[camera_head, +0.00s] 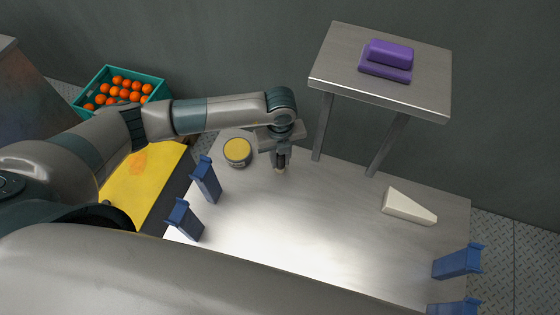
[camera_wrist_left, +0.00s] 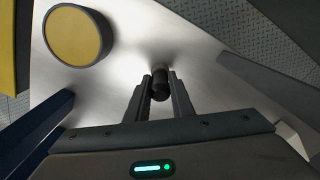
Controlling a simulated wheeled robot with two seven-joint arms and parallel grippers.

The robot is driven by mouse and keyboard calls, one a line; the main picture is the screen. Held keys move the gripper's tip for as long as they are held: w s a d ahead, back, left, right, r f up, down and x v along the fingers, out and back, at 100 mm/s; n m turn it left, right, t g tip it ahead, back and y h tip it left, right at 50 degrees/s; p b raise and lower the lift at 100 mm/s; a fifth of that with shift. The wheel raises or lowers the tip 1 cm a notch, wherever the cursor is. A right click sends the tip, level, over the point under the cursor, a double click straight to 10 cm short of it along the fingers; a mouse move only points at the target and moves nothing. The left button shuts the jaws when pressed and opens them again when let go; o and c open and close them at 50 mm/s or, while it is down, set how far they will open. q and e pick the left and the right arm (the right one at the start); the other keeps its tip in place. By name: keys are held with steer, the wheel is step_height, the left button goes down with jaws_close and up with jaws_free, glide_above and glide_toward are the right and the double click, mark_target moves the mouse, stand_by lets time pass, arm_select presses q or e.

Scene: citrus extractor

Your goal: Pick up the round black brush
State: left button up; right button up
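The round black brush (camera_wrist_left: 160,84) shows in the left wrist view as a small dark cylinder with a brownish end, between my left fingertips. My left gripper (camera_wrist_left: 161,88) has its fingers close on both sides of it, and the brush fills the gap. In the head view my left gripper (camera_head: 281,163) points down over the back of the metal table, and a small tan tip of the brush (camera_head: 280,171) shows below the fingers. I cannot tell whether the brush touches the table. My right gripper is out of view.
A round tin with a yellow top (camera_head: 237,150) stands just left of the gripper. Blue holders (camera_head: 206,180) stand at the table's left and others (camera_head: 457,262) at its right. A white wedge (camera_head: 409,207) lies right. A raised shelf (camera_head: 335,62) bears a purple block (camera_head: 388,55). The table's middle (camera_head: 300,220) is clear.

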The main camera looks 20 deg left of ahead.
arm_select(q)
steer(key=shift+r, duration=0.15)
jaws_close()
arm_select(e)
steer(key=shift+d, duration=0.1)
